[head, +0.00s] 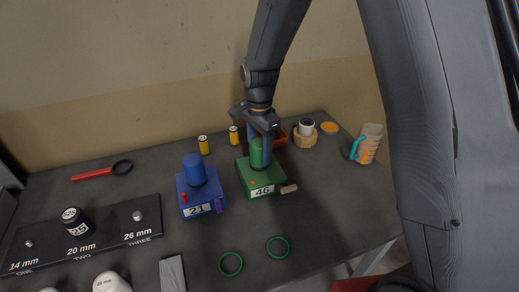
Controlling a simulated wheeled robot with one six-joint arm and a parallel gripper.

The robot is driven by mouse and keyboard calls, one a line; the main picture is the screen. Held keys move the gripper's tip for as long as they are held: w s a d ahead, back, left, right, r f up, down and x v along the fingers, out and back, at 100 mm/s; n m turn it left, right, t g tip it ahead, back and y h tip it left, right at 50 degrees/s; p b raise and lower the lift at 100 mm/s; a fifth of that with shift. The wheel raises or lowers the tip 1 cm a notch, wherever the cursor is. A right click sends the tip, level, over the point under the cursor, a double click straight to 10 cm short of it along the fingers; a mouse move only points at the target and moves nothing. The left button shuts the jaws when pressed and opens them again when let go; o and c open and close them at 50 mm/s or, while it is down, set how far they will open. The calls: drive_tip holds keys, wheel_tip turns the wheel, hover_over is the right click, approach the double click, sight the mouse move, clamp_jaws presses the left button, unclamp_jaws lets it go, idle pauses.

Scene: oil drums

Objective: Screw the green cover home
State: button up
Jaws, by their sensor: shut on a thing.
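The green cover (256,153) stands upright on the green base block (262,178) marked 46, right of the table's middle. My gripper (262,138) comes down from above and is shut on the upper part of the cover. The fingers hide part of the cover's top and sides. I cannot tell from this view whether the cover sits fully down on the block.
A blue block (202,193) marked 21 with a blue cover (194,169) stands to the left. Two yellow cylinders (204,145) are behind. Two green rings (231,264) lie in front. A measuring jug (367,143) stands right. A black size board (80,232) lies left.

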drive_tip(key=shift+s+m+p, duration=0.1)
drive_tip(key=shift+m+p, duration=0.35)
drive_tip(key=shift+m, duration=0.65)
drive_tip(key=m, duration=0.4)
drive_tip(key=o, duration=1.2)
drive_tip(key=shift+o, duration=0.2)
